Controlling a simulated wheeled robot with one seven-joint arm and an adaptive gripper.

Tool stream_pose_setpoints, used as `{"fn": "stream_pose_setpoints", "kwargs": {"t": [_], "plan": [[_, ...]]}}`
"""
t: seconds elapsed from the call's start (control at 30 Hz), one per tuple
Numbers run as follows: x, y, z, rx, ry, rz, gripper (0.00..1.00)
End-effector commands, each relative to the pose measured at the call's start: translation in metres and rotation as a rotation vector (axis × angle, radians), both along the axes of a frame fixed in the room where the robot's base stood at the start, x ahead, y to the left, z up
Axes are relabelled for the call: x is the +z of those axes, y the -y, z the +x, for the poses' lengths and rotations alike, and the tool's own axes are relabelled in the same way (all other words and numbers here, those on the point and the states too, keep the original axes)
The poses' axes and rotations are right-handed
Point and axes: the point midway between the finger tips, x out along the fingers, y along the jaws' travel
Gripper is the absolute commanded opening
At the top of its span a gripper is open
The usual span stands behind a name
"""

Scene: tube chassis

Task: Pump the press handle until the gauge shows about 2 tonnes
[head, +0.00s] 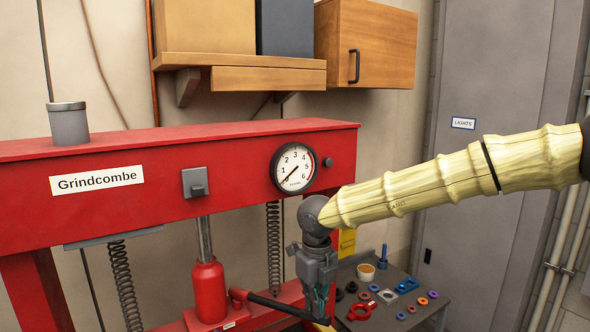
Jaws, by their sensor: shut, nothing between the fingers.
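The red press frame (230,180) labelled Grindcombe spans the left and middle of the head view. Its round white gauge (294,169) has a dark needle lying diagonally; its low end points to the lower left, below the 1, though the dial is small. The red bottle jack (208,290) stands under the top beam. The dark pump handle (280,305) slopes down to the right from the red socket beside the jack, to a tan grip at the bottom edge. My gripper (318,308) points down, shut and empty, just above the grip; I cannot tell whether they touch.
Two coiled springs (121,285) hang from the beam. A grey bench (425,312) at the right holds several coloured rings, a blue pin and a tan cup. A wooden cabinet (365,43) and shelf hang above. A grey door (490,80) is behind my arm.

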Motion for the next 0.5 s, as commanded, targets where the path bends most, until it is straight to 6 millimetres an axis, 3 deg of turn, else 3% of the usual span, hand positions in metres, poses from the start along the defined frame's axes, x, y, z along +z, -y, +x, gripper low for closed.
{"fn": "stream_pose_setpoints", "kwargs": {"t": [0.5], "plan": [[-0.0084, -0.0002, 0.0000, 0.000, 0.000, 0.000, 0.00]]}}
